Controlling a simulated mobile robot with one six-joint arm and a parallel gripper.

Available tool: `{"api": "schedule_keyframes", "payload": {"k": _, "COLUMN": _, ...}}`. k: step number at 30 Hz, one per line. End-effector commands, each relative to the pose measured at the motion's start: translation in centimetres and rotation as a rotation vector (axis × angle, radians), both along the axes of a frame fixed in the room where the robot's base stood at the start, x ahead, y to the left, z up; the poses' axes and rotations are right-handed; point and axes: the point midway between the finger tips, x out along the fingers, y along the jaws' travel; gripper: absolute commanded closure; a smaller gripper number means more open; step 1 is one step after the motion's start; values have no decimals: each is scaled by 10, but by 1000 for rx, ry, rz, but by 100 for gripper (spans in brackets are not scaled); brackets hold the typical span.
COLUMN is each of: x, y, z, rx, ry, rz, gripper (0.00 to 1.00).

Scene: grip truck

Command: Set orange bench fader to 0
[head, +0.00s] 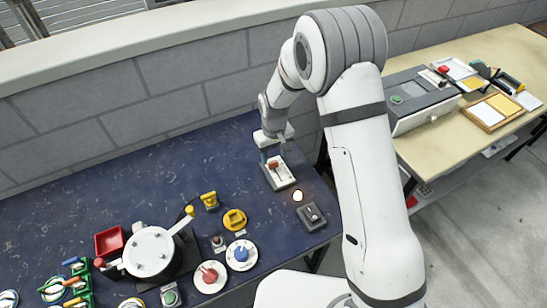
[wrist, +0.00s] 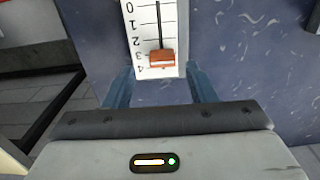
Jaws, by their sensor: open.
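The orange fader knob (wrist: 162,58) sits on a white scale plate (wrist: 143,22) in the wrist view, near the 3 to 4 marks. The 0 mark is at the far end of the slot, at the top of that view. In the head view the fader box (head: 280,179) lies on the dark blue bench, with the orange knob (head: 273,166) toward its upper end. My gripper (wrist: 160,78) is open, its blue fingers on either side of the plate's near end and the knob just ahead between them. I cannot tell whether either finger touches anything.
A glowing lamp (head: 297,196) and a grey switch box (head: 312,216) stand close to the fader. Yellow pieces, red and blue dials (head: 241,254) and a white round pot (head: 150,251) stand farther left. A block wall (head: 150,95) rises behind the bench.

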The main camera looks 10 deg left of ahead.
Motion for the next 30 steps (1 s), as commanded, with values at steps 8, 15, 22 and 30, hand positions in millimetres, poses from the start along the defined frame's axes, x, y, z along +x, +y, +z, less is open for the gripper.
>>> {"api": "schedule_keyframes", "payload": {"k": 8, "x": -2, "y": 3, "z": -27, "rx": 0, "ry": 0, "rz": 6, "gripper": 49}}
{"api": "schedule_keyframes", "payload": {"k": 15, "x": -2, "y": 3, "z": -30, "rx": 1, "ry": -1, "rz": 6, "gripper": 49}}
{"api": "schedule_keyframes", "payload": {"k": 22, "x": -2, "y": 3, "z": -30, "rx": 1, "ry": -1, "rz": 7, "gripper": 64}}
{"api": "schedule_keyframes", "payload": {"k": 30, "x": -2, "y": 3, "z": -29, "rx": 1, "ry": -1, "rz": 7, "gripper": 86}}
